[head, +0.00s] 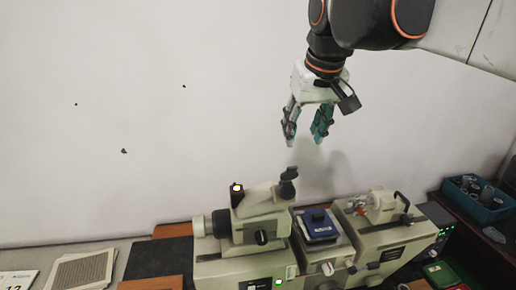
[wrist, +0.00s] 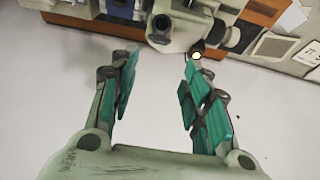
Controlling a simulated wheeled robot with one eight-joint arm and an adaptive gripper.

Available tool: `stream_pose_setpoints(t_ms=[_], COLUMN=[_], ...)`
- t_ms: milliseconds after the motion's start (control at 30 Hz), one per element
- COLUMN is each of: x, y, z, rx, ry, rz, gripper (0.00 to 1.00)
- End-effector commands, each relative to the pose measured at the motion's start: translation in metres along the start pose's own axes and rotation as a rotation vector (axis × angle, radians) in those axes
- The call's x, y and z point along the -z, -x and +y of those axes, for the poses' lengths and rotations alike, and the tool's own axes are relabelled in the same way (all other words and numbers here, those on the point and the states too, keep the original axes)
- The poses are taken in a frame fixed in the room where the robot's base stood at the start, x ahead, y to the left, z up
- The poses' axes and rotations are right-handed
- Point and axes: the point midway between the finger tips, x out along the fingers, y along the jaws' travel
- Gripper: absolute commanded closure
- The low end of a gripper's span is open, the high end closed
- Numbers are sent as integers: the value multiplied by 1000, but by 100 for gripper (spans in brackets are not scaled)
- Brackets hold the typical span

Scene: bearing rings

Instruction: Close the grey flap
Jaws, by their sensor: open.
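I cannot surely pick out the grey flap. A small dark grey upright piece (head: 288,186) stands on top of the beige bench machine (head: 262,212), and it may be the flap. My gripper (head: 303,139) hangs above this piece, pointing down, with clear air between them. Its teal-padded fingers are apart with nothing between them. In the wrist view my gripper (wrist: 158,62) is also open and empty, with the machine's round-ended part (wrist: 162,38) beyond the fingertips.
A dark blue block (head: 318,226) sits on the machine's middle section. A blue bin (head: 478,198) with several small parts stands on the dark shelf at right. A grey pad (head: 84,270) lies at lower left. The space before the pale wall (head: 150,100) is free.

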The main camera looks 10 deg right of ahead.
Motion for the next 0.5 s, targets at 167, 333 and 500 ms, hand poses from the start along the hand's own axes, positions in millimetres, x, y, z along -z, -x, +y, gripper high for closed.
stream_pose_setpoints(t_ms=[167, 333, 500], x=[0, 0, 0], y=[-32, -66, -96], z=[0, 0, 0], rx=[0, 0, 0], ry=[0, 0, 0], rz=[0, 1, 1], gripper=[57, 57, 57])
